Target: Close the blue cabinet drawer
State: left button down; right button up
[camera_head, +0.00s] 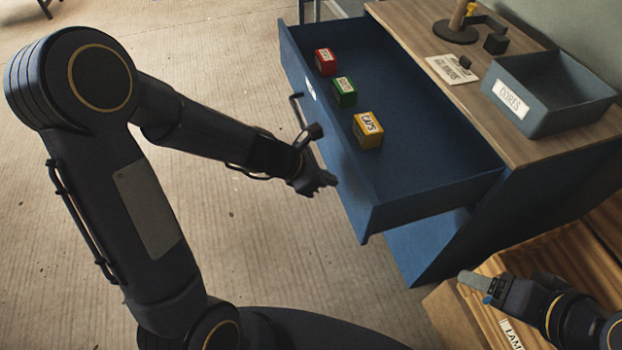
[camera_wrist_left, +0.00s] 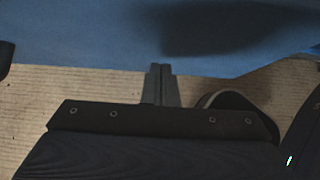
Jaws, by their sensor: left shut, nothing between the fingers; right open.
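The blue cabinet drawer (camera_head: 434,178) is pulled far out from under the wooden top in the head view. A red box (camera_head: 326,62), a green box (camera_head: 344,92) and a yellow box (camera_head: 368,130) sit inside it. Its dark handle (camera_head: 297,108) is on the front, partly hidden by my arm. My left gripper (camera_head: 328,182) is shut and empty, just outside the drawer front. In the left wrist view, the shut fingers (camera_wrist_left: 160,78) point at a blue surface (camera_wrist_left: 110,38); I cannot tell whether they touch it. My right gripper (camera_head: 473,287) is open at the lower right, away from the drawer.
The cabinet top (camera_head: 425,42) holds a grey-blue bin (camera_head: 545,120) labelled CORES, a card (camera_head: 451,69), a small dark block and a stand (camera_head: 456,32). Wooden boxes (camera_head: 455,312) are at the lower right near my right gripper. The floor left of the drawer is clear.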

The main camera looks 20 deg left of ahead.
pick_arm(q)
jog(key=shift+w+d, duration=0.25)
jog(key=shift+d, duration=0.1)
jog(key=shift+d, duration=0.1)
